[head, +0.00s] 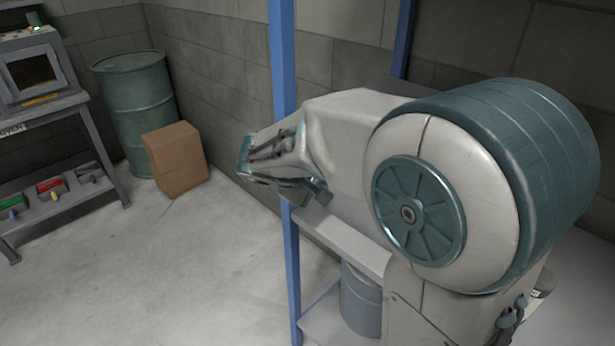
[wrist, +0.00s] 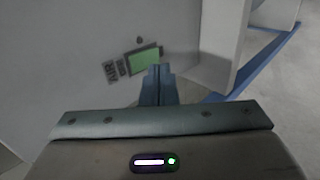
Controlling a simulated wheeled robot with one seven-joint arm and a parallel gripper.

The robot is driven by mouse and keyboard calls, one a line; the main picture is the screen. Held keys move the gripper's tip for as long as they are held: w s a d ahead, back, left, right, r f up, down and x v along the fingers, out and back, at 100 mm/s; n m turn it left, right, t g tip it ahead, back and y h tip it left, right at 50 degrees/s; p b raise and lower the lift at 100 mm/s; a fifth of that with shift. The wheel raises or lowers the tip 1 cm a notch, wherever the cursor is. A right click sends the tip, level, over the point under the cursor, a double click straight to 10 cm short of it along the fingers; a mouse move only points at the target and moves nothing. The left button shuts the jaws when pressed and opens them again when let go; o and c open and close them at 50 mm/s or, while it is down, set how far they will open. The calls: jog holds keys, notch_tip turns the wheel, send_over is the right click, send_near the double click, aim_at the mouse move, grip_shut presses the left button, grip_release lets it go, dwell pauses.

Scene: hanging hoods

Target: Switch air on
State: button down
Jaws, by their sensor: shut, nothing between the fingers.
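A green rectangular plate (wrist: 143,61) is set on a pale grey panel (wrist: 75,45) in the wrist view. Dark lettering (wrist: 114,70), which seems to read AIR, is just left of it. My gripper (wrist: 157,70) is shut and empty, its fingertips overlapping the lower right edge of the green plate in the picture. Whether they touch it cannot be told. The fingers hide part of the panel. In the head view my arm covers much of the right side and the green plate does not show.
Blue posts (head: 284,80) stand close by my arm. A drum (head: 361,300) is below it. A shelf rack (head: 70,110) with an oven-like box, a green barrel (head: 135,100) and a cardboard box (head: 175,160) are at left. The floor between is clear.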

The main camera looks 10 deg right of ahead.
jog(key=v, duration=1.1)
jog(key=shift+s+a, duration=0.15)
jog(key=shift+a, duration=0.05)
jog(key=shift+f, duration=0.1)
notch_tip(320, 180, down, 9)
jog(key=s+a+n+t+h+p, duration=0.1)
jog(key=n+t+h+p, duration=0.1)
jog(key=n, duration=0.7)
jog(key=a+n+t+h+p, duration=0.1)
jog(key=n+t+h+p, duration=0.1)
jog(key=n, duration=0.7)
jog(key=shift+s+a+h, duration=0.3)
jog(key=shift+s+h, duration=0.1)
jog(key=shift+h, duration=0.4)
